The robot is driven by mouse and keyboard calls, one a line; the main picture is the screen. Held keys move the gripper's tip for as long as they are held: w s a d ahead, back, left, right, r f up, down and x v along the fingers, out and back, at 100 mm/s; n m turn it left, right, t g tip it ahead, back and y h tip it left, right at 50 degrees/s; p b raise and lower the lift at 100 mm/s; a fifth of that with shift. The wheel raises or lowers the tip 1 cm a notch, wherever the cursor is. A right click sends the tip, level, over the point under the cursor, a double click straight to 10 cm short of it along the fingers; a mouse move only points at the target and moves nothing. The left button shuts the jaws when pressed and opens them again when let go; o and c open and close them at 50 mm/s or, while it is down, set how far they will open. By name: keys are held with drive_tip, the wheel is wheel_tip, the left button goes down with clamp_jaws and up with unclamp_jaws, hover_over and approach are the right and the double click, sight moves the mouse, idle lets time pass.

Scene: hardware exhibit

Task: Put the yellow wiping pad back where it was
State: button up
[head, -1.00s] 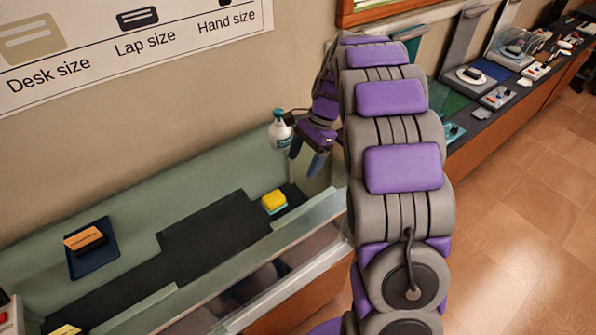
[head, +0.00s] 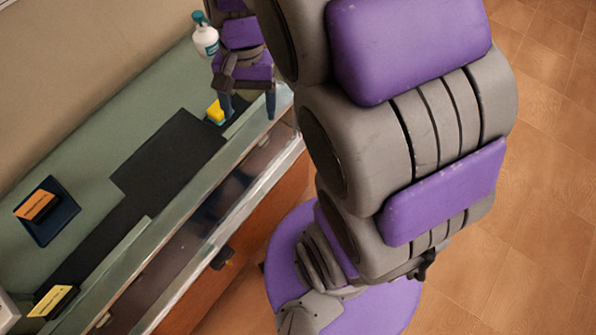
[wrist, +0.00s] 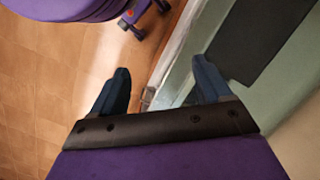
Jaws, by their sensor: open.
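The yellow wiping pad (head: 215,112) lies at the far end of the dark mat (head: 165,155) on the green counter, near a white bottle. My gripper (head: 248,104) is open and empty, with its fingers pointing down. In the head view its left finger appears right beside the pad and partly in front of it; whether they touch cannot be told. The right finger appears over the counter's front rail. In the wrist view my open gripper (wrist: 162,80) has the counter edge between and beyond its fingers, and the pad does not show.
A white bottle with a teal pump (head: 205,38) stands behind, left of my gripper. A dark blue tray (head: 46,232) holds an orange-brown block (head: 36,205). A yellow-faced item (head: 50,301) is at lower left. A raised rail (head: 190,222) runs along the counter front; the floor at right is clear.

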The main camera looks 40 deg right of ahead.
drive_tip(key=s+f+n+h, duration=0.2)
drive_tip(key=s+n, duration=0.5)
drive_tip(key=s, duration=1)
wheel_tip(320, 180, down, 6)
drive_tip(key=b, duration=0.6)
drive_tip(key=shift+a+f, duration=0.15)
drive_tip(key=shift+f, duration=0.05)
drive_tip(key=shift+a, duration=0.15)
drive_tip(key=shift+a, duration=0.25)
drive_tip(key=shift+d, duration=0.2)
